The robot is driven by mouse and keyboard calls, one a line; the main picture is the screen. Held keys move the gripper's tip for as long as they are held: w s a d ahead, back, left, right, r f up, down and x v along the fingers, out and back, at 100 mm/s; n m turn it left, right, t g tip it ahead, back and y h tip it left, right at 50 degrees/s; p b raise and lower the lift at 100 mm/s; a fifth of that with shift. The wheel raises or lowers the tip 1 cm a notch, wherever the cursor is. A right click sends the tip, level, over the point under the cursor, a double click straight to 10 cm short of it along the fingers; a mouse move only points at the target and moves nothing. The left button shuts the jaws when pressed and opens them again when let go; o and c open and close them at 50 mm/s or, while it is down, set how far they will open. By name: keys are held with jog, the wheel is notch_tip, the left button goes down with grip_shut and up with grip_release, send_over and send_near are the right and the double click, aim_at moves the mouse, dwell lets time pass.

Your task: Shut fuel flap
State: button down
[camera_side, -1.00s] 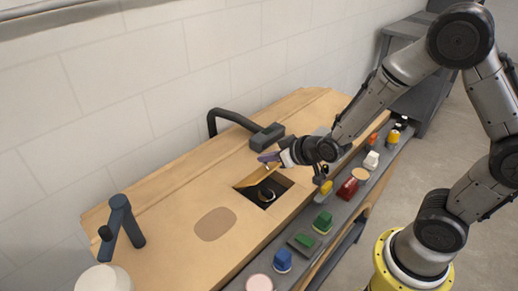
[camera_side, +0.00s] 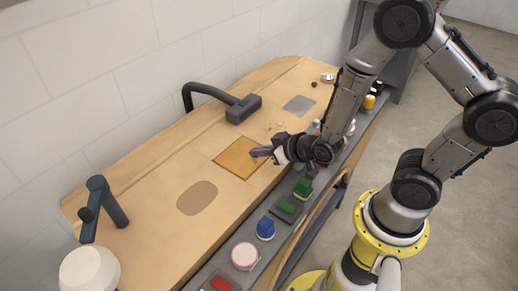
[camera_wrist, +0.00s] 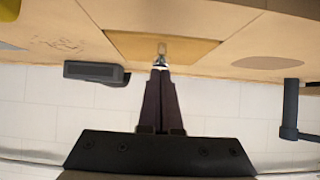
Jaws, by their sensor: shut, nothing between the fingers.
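The fuel flap (camera_side: 239,157) is a yellow-tan square panel in the wooden bench top. It lies flat over its opening, level with the surrounding wood as far as I can see. It also shows in the wrist view (camera_wrist: 190,48). My gripper (camera_side: 256,152) is shut and empty, with its fingertips at the flap's right edge in the side view. In the wrist view my gripper (camera_wrist: 160,68) points at a small metal catch (camera_wrist: 162,50) on the flap. Whether the fingertips touch the flap I cannot tell. The opening under the flap is hidden.
A dark hooked arm with a grey block (camera_side: 243,109) stands behind the flap. A dark blue post (camera_side: 104,207) and a white round object (camera_side: 89,271) are at the left. A grey ledge along the front holds several coloured items, including a blue one (camera_side: 265,229).

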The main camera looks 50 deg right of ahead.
jog(key=shift+s+f+g, duration=0.4)
jog(key=shift+s+f, duration=0.45)
jog(key=shift+f, duration=0.3)
jog(key=shift+t, duration=0.3)
jog(key=r, duration=0.1)
jog(key=w+r, duration=0.1)
jog(key=r, duration=0.3)
jog(key=shift+w+r, duration=0.2)
jog(key=shift+w, duration=0.2)
jog(key=s+f, duration=0.1)
jog(key=s, duration=0.7)
jog(key=w+r+t, duration=0.1)
jog(key=w+r, duration=0.1)
jog(key=r, duration=0.7)
jog(key=w+r+t, duration=0.1)
jog(key=w+r, duration=0.1)
jog(key=r, duration=0.7)
jog(key=s+d+r+g, duration=0.1)
jog(key=s+r+g, duration=0.1)
jog(key=s+r, duration=0.35)
jog(key=s+f+g, duration=0.5)
jog(key=s, duration=0.5)
jog(key=shift+s+d, duration=0.25)
jog(key=shift+s, duration=0.1)
